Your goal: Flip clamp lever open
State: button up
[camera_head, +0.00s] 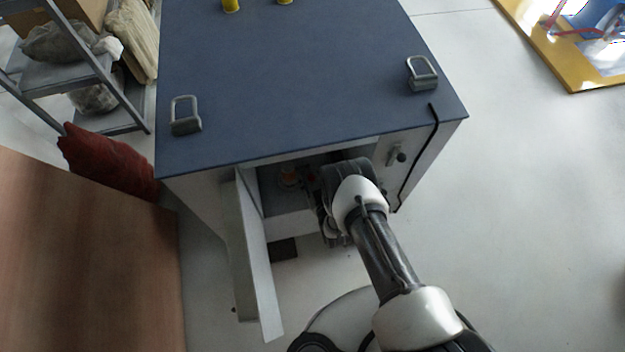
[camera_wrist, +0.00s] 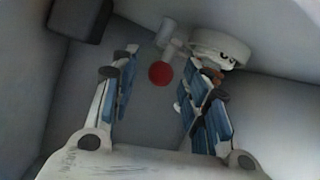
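A lever with a round red knob (camera_wrist: 160,73) shows inside the cabinet in the wrist view, with a pale grey rod-like part (camera_wrist: 166,36) just behind it. I take it for the clamp lever. My gripper (camera_wrist: 161,72) is open, with its blue-padded fingers wide apart. The knob appears between the fingers in the picture, with gaps on both sides. I cannot tell whether it is level with the fingertips or farther in. In the head view my arm's end hides most of the cabinet's inside, and the fingers cannot be made out.
The cabinet (camera_head: 290,90) has a dark blue top with two metal handles. Its open door (camera_head: 255,265) stands left of my arm. In the wrist view a white rounded part (camera_wrist: 220,45) sits right of the knob, and a dark box (camera_wrist: 80,18) is at upper left.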

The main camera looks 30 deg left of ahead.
grip_shut()
dwell(0.3)
jog(key=shift+d, duration=0.1)
